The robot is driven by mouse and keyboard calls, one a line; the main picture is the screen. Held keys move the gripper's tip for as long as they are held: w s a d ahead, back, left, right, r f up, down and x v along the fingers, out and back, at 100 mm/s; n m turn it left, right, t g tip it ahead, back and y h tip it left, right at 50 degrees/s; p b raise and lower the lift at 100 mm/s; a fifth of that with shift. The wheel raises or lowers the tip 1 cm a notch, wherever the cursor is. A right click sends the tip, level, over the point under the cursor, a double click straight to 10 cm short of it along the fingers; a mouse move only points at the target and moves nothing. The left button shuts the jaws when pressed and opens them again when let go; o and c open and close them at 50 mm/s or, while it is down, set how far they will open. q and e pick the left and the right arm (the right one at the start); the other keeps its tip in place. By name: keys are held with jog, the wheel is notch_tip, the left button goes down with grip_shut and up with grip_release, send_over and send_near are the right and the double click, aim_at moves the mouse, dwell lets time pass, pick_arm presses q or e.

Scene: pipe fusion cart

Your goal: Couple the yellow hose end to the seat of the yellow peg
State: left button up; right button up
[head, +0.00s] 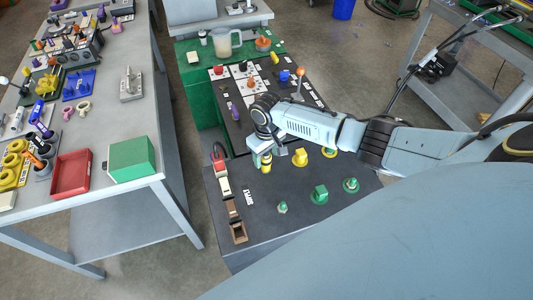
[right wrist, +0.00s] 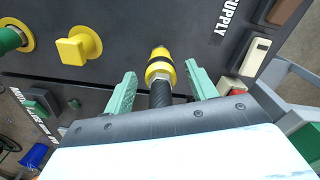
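The yellow hose end (head: 266,163) has a black band and sits on a short black hose with a metal nut. In the right wrist view the yellow hose end (right wrist: 160,67) points away from me, between my fingers. My right gripper (right wrist: 160,88) is open, with one green finger on each side of the hose and a gap at both. It also shows in the head view (head: 266,151). A square yellow peg (right wrist: 78,46) on a round yellow base stands left of the hose end; it shows in the head view (head: 300,157). I cannot tell whether the hose end touches the panel.
Several green fittings, one of them (head: 320,194), stand on the dark cart top (head: 265,225). A SUPPLY label (right wrist: 230,20) and red, cream and brown blocks line the cart's left side.

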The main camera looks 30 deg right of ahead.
jog(key=shift+r, duration=0.1)
notch_tip(320, 180, up, 13)
jog(key=shift+r+p, duration=0.15)
jog(key=shift+p, duration=0.35)
dwell(0.3)
